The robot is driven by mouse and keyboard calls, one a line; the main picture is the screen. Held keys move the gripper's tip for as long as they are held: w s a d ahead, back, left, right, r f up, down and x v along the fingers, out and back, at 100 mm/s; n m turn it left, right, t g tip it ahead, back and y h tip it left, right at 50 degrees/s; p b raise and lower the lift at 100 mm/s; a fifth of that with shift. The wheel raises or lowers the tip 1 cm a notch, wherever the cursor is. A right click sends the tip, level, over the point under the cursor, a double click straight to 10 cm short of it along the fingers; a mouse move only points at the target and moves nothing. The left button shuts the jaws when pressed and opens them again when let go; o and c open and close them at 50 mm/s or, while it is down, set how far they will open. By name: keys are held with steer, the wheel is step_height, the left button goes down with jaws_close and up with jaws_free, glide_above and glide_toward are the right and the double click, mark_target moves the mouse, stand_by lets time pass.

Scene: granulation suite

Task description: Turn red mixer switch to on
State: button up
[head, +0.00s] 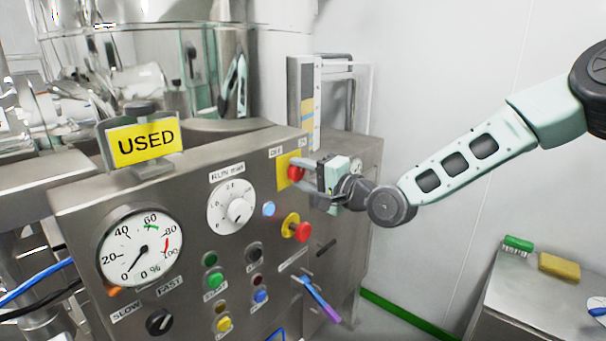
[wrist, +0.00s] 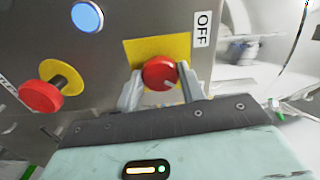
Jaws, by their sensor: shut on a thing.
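The red mixer switch (head: 294,173) sits on a yellow plate (head: 283,163) at the upper right of the steel control panel. It also shows in the wrist view (wrist: 159,73), with an OFF label (wrist: 202,29) beside the plate. My gripper (head: 298,175) reaches it from the right. In the wrist view its two fingers (wrist: 160,82) are on either side of the red knob, shut on it. The fingers partly hide the switch in the head view.
A red mushroom button (head: 302,231) on a yellow base is below the switch, close to my gripper. A blue lamp (head: 268,208), a RUN dial (head: 232,206) and a round gauge (head: 140,247) are further left. A purple-blue tool (head: 316,297) sticks out lower down.

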steer(key=shift+m, duration=0.6)
steer(key=o, duration=1)
steer(key=shift+c, duration=0.2)
steer(key=b+v, duration=0.4)
steer(key=v, duration=1.3)
steer(key=shift+d, duration=0.25)
steer(key=shift+s+r, duration=0.1)
